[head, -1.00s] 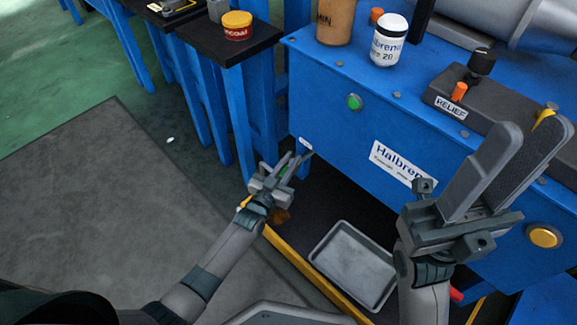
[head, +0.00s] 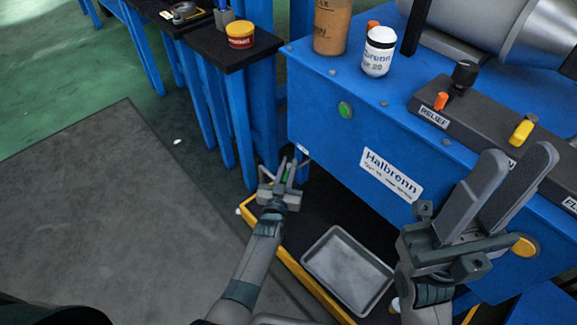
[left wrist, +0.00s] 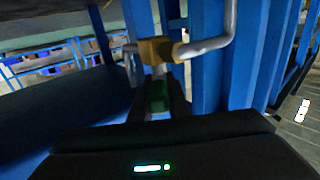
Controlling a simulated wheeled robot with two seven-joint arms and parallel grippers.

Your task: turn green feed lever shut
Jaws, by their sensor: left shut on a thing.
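The green feed lever (left wrist: 158,97) lies between my left gripper's fingers in the left wrist view, hanging below a brass valve body (left wrist: 161,50) on a grey pipe (left wrist: 212,43). In the head view a little green (head: 291,172) shows between the fingers. My left gripper (head: 286,168) is shut on this lever, low by the left end of the blue bench. The valve is hidden from the head view. My right gripper (head: 516,160) is raised in front of the bench, open and empty, with a gap between its fingers.
The blue bench (head: 330,140) carries a white bottle (head: 378,52), a brown container (head: 331,28) and a dark RELIEF panel (head: 440,100) with knobs. A grey tray (head: 347,272) lies below on the yellow-edged black base. Blue table legs (head: 238,125) stand close left of my left gripper.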

